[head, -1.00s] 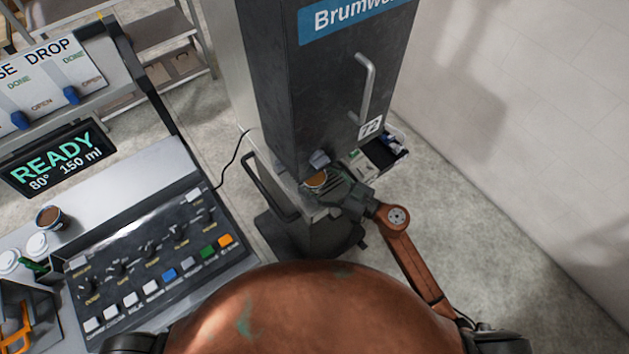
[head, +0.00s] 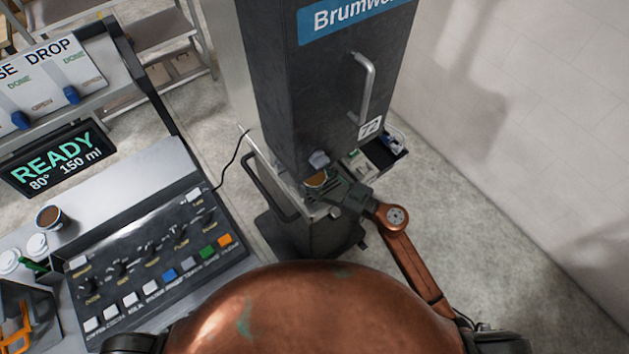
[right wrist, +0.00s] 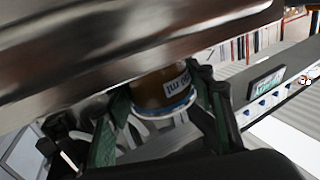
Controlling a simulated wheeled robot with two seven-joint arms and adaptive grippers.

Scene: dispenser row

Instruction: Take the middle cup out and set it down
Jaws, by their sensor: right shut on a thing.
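A cup with brown contents (head: 316,179) stands under the spout of the dark dispenser (head: 330,90) in the head view. My right gripper (head: 326,188) reaches in from the right and is shut on this cup. In the right wrist view the cup (right wrist: 163,92) shows brown, with a label and a pale blue-white rim, between the two fingers (right wrist: 165,110). Dark metal of the dispenser covers the upper part of that view and hides part of the cup. I cannot tell whether the cup touches the ledge below it. My left gripper is not in view.
A control counter (head: 165,165) stands at the left, with another brown-filled cup (head: 50,218), white lids (head: 37,245) and a display reading READY (head: 57,157). A small tray of items (head: 385,152) sits right of the dispenser. Open floor lies to the right.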

